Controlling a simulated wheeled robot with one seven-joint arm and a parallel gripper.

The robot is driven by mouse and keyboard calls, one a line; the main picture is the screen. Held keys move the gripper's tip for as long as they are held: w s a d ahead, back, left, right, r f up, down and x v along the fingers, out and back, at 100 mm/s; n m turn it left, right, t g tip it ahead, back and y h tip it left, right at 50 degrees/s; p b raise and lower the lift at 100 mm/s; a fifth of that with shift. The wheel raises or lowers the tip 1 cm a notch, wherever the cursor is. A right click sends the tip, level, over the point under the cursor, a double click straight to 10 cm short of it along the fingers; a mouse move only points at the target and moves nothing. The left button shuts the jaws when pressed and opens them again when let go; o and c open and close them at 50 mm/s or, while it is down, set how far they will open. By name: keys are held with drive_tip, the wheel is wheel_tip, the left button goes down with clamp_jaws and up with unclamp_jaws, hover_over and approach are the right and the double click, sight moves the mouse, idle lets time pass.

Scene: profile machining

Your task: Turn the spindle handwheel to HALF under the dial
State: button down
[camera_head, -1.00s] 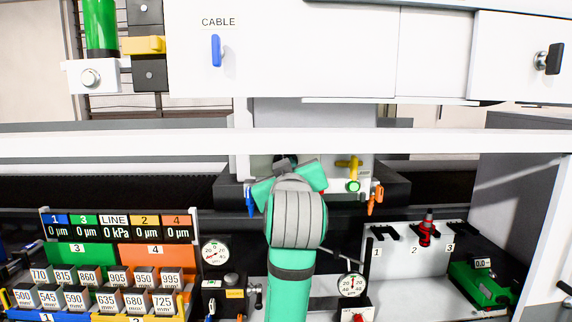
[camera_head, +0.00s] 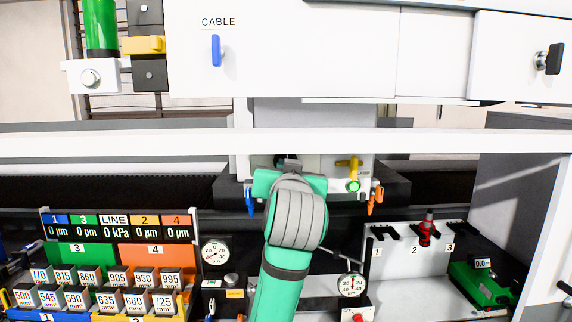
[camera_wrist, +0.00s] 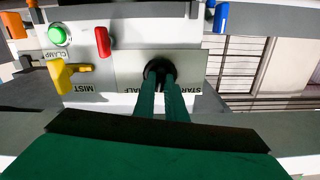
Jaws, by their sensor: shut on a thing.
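The dark round spindle handwheel (camera_wrist: 152,68) is on a pale panel in the wrist view, which appears upside down. My gripper (camera_wrist: 161,78) has its two green fingers shut on the handwheel. The word HALF (camera_wrist: 126,91) is left of the fingers and START (camera_wrist: 185,91) is right of them. The fingers cover part of the wheel, and its pointer mark cannot be made out. In the head view my arm hides the gripper, and only a dark bit of the handwheel (camera_head: 287,162) shows above my wrist.
Beside the wheel are a yellow MIST lever (camera_wrist: 62,75), a red lever (camera_wrist: 103,41) and a green CLAMP button (camera_wrist: 58,34). Blue (camera_head: 250,202) and orange (camera_head: 375,200) handles flank the block. A white beam (camera_head: 420,142) crosses above my arm.

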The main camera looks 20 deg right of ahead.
drive_tip(key=m, duration=0.3)
drive_tip(key=shift+f, duration=0.1)
drive_tip(key=m, duration=0.4)
drive_tip(key=c, duration=1.7)
unclamp_jaws()
drive_tip(key=shift+s, duration=0.1)
drive_tip(key=v, duration=0.7)
